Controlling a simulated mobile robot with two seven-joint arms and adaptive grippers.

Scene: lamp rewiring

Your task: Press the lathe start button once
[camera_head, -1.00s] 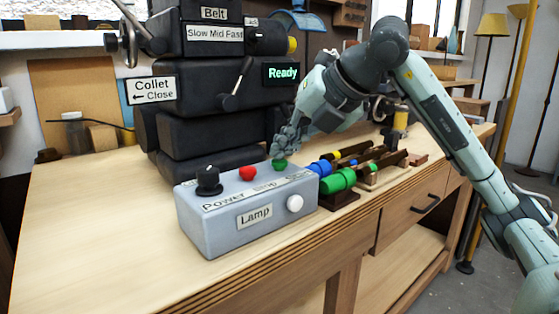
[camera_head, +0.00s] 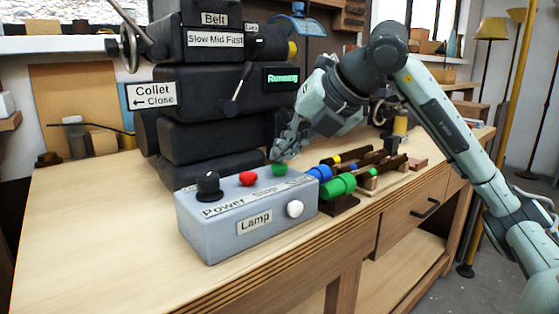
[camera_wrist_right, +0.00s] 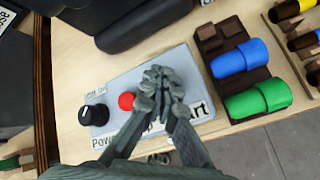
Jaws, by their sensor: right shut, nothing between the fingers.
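The grey control box (camera_head: 228,238) stands on the workbench with a black power knob (camera_head: 208,186), a red stop button (camera_head: 248,179), a green start button (camera_head: 279,169) and a white button (camera_head: 295,209) on its front by the "Lamp" label. The lathe display (camera_head: 282,78) reads "Running" in green. My right gripper (camera_head: 280,156) is shut and empty, its fingertips just above the green button; I cannot tell whether they touch. In the right wrist view my shut fingers (camera_wrist_right: 162,84) hide the green button, with the red button (camera_wrist_right: 127,101) to their left. My left gripper is out of view.
The black lathe (camera_head: 200,100) stands behind the box. Blue and green cylinders (camera_head: 340,186) lie in a dark holder just right of the box, with more racks beyond. The bench top (camera_head: 90,230) is clear at the left.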

